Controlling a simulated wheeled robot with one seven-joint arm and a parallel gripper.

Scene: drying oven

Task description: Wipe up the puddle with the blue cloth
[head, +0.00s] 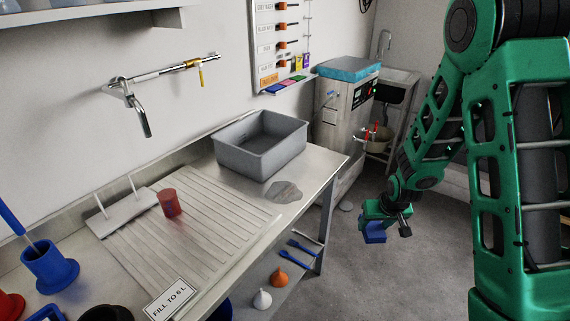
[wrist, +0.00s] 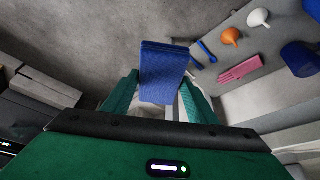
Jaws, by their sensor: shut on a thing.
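The puddle (head: 284,192) is a flat grey patch on the steel worktop, in front of the grey basin near the right end. The blue cloth (wrist: 163,72) is folded into a thick pad and sits between my fingers in the wrist view. In the head view the cloth (head: 375,237) hangs below my gripper (head: 386,214). My gripper, also in the wrist view (wrist: 162,88), is shut on the cloth. It is off the right end of the worktop, over the floor, apart from the puddle.
A grey basin (head: 262,145) stands on the worktop (head: 318,166) behind the puddle. A red cup (head: 170,203) is on the ribbed drainer at left. Funnels (head: 279,277) and blue tools lie on the lower shelf. A steel appliance (head: 340,110) stands beyond the worktop's end.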

